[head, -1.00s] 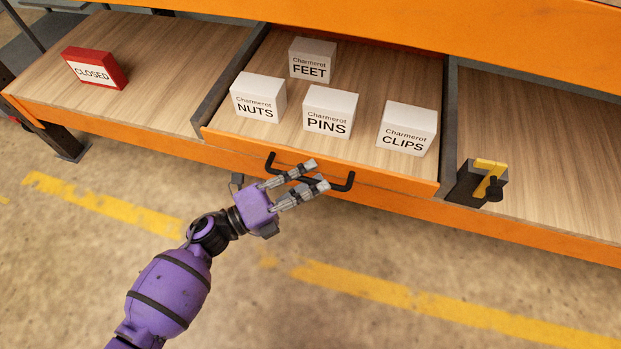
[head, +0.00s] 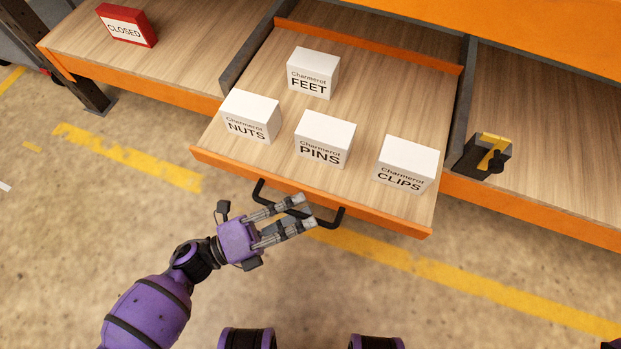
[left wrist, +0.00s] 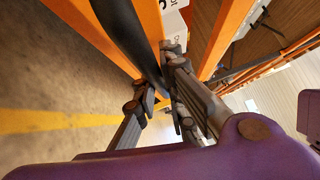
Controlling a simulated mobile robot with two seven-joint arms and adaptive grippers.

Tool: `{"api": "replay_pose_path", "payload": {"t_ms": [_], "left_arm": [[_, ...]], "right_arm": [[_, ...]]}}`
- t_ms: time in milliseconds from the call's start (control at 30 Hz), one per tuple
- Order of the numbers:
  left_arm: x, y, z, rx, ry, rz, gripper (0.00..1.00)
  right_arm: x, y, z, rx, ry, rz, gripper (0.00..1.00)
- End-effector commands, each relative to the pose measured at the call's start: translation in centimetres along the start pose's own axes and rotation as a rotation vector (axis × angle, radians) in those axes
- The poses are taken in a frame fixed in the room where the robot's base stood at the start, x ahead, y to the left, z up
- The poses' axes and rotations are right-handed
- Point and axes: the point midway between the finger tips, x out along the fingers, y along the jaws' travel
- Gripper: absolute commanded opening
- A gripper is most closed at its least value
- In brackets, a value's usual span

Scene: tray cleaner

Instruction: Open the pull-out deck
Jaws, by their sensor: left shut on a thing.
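The pull-out deck (head: 215,163) is a wooden board with an orange front edge, slid part way out of the shelf. Its black bar handle (head: 335,219) is on the front edge. My left gripper (head: 305,213) is shut on the handle near its middle. In the left wrist view the dark handle (left wrist: 132,40) runs between the fingers of my left gripper (left wrist: 165,105). The deck carries white boxes marked FEET (head: 313,73), NUTS (head: 250,116), PINS (head: 324,139) and CLIPS (head: 406,163), all upright. My right gripper is not in view.
A red CLOSED block (head: 126,25) sits on the left shelf section. A dark latch with a yellow part (head: 484,155) is on the shelf edge right of the deck. The floor (head: 480,275) in front is clear, with yellow stripes.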

Motion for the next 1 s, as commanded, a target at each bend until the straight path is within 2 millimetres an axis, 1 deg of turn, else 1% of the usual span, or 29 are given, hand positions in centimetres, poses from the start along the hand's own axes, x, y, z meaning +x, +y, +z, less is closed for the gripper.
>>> {"api": "replay_pose_path", "payload": {"t_ms": [33, 200, 400, 500, 700, 833, 1000], "left_arm": [[-1.2, -0.4, -1.0, 0.000, -0.001, 0.005, 0.00], [-4.5, -1.3, -4.3, -0.001, 0.000, 0.006, 0.00], [-8.0, -2.2, -7.8, -0.001, -0.001, 0.006, 0.00], [-9.4, -2.6, -9.2, 0.000, 0.000, 0.005, 0.00], [-11.4, -3.1, -11.2, 0.002, -0.001, 0.005, 0.00], [-12.2, -3.3, -11.9, 0.002, -0.001, 0.003, 0.00], [-12.6, -3.4, -12.4, 0.003, -0.002, 0.004, 0.00]], "right_arm": [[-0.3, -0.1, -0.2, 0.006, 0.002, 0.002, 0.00], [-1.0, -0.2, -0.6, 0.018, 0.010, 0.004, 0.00], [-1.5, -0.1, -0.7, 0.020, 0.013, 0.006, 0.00], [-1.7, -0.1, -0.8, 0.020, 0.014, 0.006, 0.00], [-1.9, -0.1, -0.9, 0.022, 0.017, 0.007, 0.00], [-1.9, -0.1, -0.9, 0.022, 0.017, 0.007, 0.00], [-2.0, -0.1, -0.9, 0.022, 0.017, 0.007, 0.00]]}}
